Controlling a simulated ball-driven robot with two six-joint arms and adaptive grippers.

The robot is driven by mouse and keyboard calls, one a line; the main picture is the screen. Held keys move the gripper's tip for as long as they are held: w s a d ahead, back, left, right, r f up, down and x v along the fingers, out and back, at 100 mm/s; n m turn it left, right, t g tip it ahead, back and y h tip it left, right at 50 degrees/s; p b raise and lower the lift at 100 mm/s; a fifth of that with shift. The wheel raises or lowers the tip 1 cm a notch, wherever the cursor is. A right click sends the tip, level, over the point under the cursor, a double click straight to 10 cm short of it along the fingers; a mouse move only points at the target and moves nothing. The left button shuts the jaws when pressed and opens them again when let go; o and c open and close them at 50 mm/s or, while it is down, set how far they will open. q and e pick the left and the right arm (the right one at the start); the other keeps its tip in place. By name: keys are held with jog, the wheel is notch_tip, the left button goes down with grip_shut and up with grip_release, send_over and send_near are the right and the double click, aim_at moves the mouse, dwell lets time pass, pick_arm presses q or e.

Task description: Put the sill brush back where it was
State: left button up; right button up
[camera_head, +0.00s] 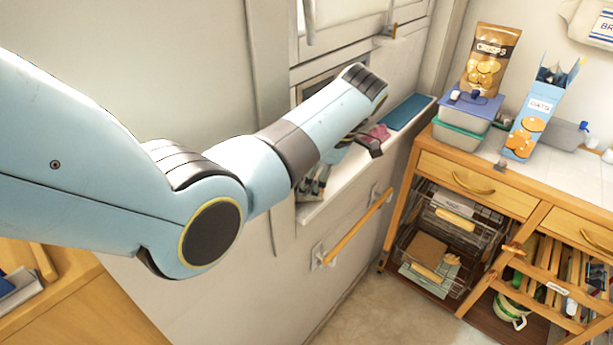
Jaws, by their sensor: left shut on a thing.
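My left arm comes in from the left and reaches over the window sill (345,193). My left gripper (372,148) is at its far end, low over the sill and partly hidden behind my own wrist. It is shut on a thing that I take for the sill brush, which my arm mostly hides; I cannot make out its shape. A crumpled pink thing (379,132) shows just behind the gripper; whether they touch is unclear. My right gripper is not in view.
A flat blue thing (408,112) lies on the sill's far part. Small greyish things (314,184) stand at its near end, under my wrist. A wooden rail (357,229) is on the wall below. A wooden cabinet (480,182) with boxes and a crisps bag (487,62) stands right.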

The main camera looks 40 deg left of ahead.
pick_arm(q)
jog(key=o, duration=1.2)
jog(key=shift+o, duration=0.2)
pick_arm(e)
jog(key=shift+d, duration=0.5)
pick_arm(q)
jog(key=v, duration=1.2)
jog(key=shift+p, duration=0.45)
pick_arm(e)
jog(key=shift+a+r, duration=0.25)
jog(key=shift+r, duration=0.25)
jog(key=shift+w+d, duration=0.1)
